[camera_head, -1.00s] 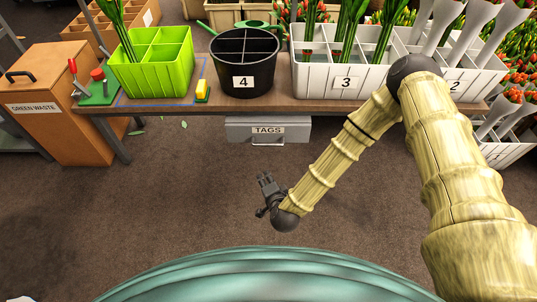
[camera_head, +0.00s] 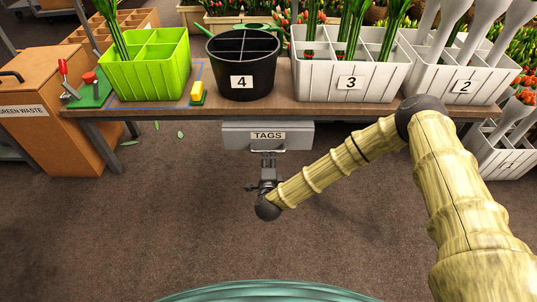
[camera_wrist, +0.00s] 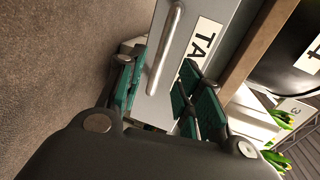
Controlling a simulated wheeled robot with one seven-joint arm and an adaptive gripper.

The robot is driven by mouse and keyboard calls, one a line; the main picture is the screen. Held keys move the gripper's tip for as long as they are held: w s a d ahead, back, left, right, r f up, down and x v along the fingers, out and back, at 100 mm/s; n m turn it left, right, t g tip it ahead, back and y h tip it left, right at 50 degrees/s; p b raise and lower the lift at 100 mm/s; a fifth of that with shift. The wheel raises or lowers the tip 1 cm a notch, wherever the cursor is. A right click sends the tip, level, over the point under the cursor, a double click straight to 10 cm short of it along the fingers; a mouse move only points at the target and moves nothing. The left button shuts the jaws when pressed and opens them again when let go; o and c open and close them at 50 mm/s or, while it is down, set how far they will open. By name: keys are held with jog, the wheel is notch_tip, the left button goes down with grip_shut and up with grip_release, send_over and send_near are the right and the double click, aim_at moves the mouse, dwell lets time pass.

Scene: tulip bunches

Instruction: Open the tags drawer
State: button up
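The grey tags drawer (camera_head: 240,136) hangs under the table's front edge and looks shut. Its white label reads TAGS, and a metal bar handle (camera_head: 267,151) is on its front. My gripper (camera_head: 268,160) is just in front of the drawer, pointing at it. In the wrist view the drawer front (camera_wrist: 211,14) is close, and the bar handle (camera_wrist: 166,50) lies between the green-padded fingers of my gripper (camera_wrist: 160,88). The fingers are apart, with a gap on both sides of the handle. I see no contact with the bar.
The wooden table (camera_head: 330,109) spans above the drawer, carrying a green crate (camera_head: 150,78), black bucket 4 (camera_head: 243,90) and white crates. A brown green-waste bin (camera_head: 40,135) stands at the left. The floor (camera_head: 180,220) in front is clear apart from leaf scraps.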

aim_at(269, 151)
jog(key=b+x, duration=0.2)
jog(key=x, duration=0.4)
jog(key=shift+w+f, duration=0.1)
jog(key=shift+w, duration=0.2)
grip_shut()
